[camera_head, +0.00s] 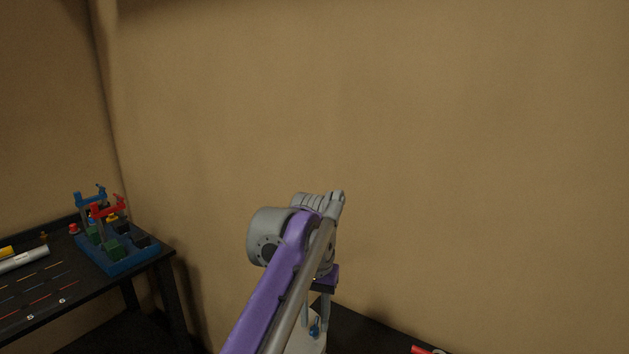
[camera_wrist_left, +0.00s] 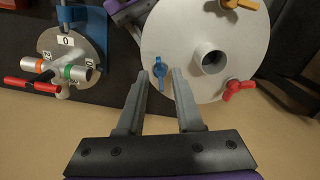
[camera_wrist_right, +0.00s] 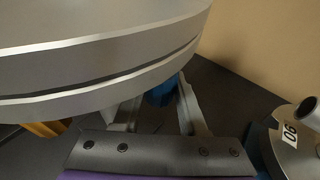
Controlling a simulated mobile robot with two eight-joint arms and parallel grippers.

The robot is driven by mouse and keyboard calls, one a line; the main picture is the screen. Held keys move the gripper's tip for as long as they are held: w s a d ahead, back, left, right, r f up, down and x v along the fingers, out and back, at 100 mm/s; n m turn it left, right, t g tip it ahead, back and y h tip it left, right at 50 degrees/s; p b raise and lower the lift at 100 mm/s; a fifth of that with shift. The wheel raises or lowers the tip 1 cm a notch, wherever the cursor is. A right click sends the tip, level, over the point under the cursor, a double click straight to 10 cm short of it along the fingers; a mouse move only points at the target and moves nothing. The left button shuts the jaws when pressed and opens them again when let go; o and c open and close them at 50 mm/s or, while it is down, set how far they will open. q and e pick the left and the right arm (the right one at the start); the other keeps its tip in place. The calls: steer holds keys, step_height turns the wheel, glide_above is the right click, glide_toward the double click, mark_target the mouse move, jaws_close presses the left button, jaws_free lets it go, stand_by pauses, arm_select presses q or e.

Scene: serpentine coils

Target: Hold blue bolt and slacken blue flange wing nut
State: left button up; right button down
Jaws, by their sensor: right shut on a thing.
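The blue flange wing nut (camera_wrist_left: 159,70) sits near the edge of a round grey flange (camera_wrist_left: 185,30) in the left wrist view; it also shows small in the head view (camera_head: 315,328). My left gripper (camera_wrist_left: 164,82) is open, its fingertips on either side of the wing nut, with gaps visible. Its fingers also point down at the flange in the head view (camera_head: 317,303). In the right wrist view, my right gripper (camera_wrist_right: 158,104) is shut on the blue bolt (camera_wrist_right: 161,93) beneath the flange. The flange rim hides the bolt's upper part.
The flange also carries an orange wing nut (camera_wrist_left: 239,5), a red wing nut (camera_wrist_left: 238,88) and a grey pipe stub (camera_wrist_left: 214,59). A round valve fixture with a red handle (camera_wrist_left: 33,86) stands left. A black table (camera_head: 62,285) holds a blue tray (camera_head: 120,263) at far left.

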mark_target(314, 323)
steer(key=shift+f, duration=0.1)
arm_select(q)
steer(key=shift+r, duration=2.25)
arm_select(e)
steer(key=shift+c, duration=1.9)
jaws_free()
arm_select(q)
steer(key=r, duration=0.1)
steer(key=r+p, duration=0.2)
steer(key=shift+w+r, duration=0.35)
steer(key=shift+r, duration=0.05)
arm_select(e)
steer(key=v, duration=0.9)
arm_select(q)
steer(key=shift+f, duration=0.1)
